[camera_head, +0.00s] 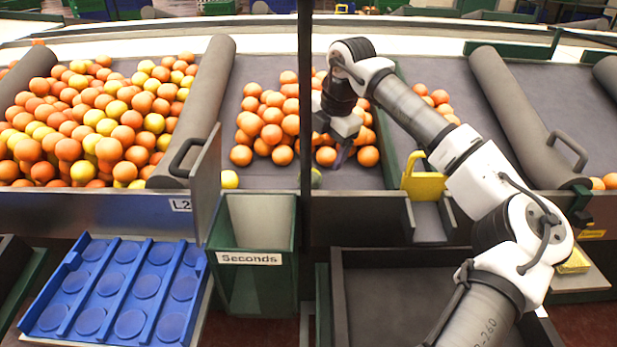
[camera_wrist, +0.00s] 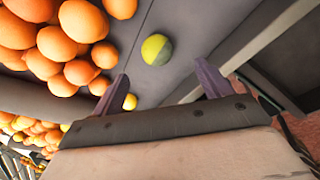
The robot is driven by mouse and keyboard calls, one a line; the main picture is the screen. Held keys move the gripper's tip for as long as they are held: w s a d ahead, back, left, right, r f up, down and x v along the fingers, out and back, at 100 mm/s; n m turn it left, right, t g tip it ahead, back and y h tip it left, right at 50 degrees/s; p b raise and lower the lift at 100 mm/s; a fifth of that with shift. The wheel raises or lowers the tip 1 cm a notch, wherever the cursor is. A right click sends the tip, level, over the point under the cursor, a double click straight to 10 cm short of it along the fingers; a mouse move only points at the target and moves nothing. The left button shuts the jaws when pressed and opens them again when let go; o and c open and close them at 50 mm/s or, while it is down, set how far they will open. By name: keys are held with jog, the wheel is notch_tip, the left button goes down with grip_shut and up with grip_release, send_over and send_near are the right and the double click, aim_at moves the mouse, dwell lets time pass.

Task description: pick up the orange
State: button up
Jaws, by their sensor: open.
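Several oranges (camera_head: 272,133) lie loose in a heap on the grey middle bed (camera_head: 275,178). In the wrist view, oranges (camera_wrist: 83,20) fill the upper left. My gripper (camera_head: 342,152) is over the right part of this heap, its fingers pointing down. In the wrist view, my gripper (camera_wrist: 162,75) has its two fingers apart with nothing between them. A yellow and green fruit (camera_wrist: 157,49) lies alone just beyond the fingertips. It shows small in the head view (camera_head: 316,178), partly hidden by a dark post. My gripper and arm hide some oranges.
A dark post (camera_head: 305,90) stands in front of the bed. A bigger heap of mixed fruit (camera_head: 100,115) lies left, behind a grey roller (camera_head: 205,105). A green "Seconds" bin (camera_head: 257,285), blue tray (camera_head: 118,290) and yellow handle (camera_head: 424,186) are in front. A lone yellow fruit (camera_head: 229,179) lies at the bed's front.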

aim_at(313, 171)
jog(key=x, duration=1)
jog(key=shift+a+r+p, duration=0.1)
jog(key=shift+a+p, duration=0.2)
jog(key=shift+p, duration=0.1)
jog(key=c, duration=1.1)
